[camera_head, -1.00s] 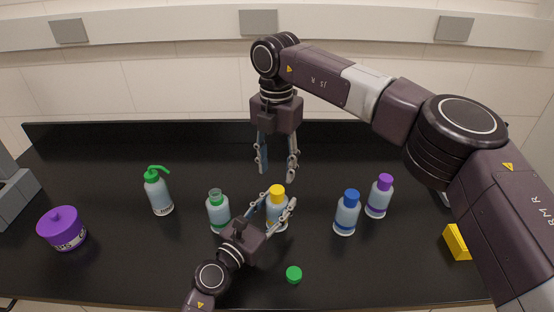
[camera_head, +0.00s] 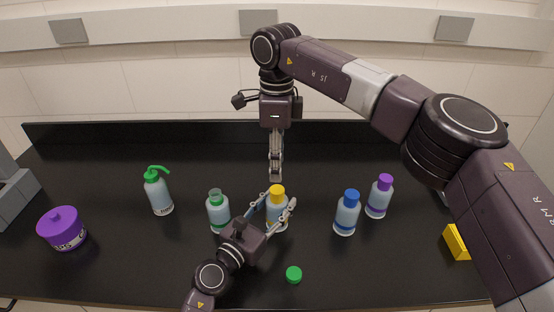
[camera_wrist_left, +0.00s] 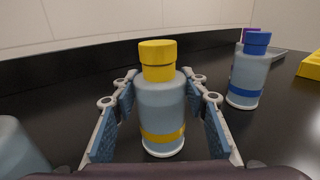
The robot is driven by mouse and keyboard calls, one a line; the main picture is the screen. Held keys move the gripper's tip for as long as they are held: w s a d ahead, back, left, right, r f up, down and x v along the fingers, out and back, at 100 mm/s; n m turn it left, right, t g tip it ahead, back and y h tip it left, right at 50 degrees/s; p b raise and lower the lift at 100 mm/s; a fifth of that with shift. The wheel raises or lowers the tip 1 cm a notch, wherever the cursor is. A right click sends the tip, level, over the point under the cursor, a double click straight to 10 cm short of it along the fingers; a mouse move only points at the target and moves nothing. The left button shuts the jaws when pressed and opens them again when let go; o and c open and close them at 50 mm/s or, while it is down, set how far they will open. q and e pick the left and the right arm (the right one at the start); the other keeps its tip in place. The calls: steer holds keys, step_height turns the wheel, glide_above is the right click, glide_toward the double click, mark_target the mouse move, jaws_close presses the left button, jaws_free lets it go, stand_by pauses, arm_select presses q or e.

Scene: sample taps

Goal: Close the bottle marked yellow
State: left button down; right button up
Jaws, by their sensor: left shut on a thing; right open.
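The bottle marked yellow (camera_head: 277,213) stands upright with a yellow cap (camera_head: 277,191) on its top. In the left wrist view the bottle (camera_wrist_left: 162,105) has a yellow band near its base, and the yellow cap (camera_wrist_left: 157,60) sits on its neck. My left gripper (camera_head: 279,208) is shut on the bottle body, one finger on each side. My right gripper (camera_head: 276,178) points down just above the yellow cap. It is open, and its fingers line up edge-on in the head view. Whether its tips touch the cap cannot be told.
An open bottle with a green band (camera_head: 218,214) stands left of the held one, and a loose green cap (camera_head: 293,275) lies in front. Blue-capped (camera_head: 347,214) and purple-capped (camera_head: 379,197) bottles stand right. A green-topped wash bottle (camera_head: 158,192) and purple jar (camera_head: 62,230) stand left.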

mark_target(277, 189)
steer(key=n, duration=0.5)
steer(key=shift+r, duration=0.15)
steer(key=shift+f, duration=4.05)
steer(key=shift+c, duration=0.6)
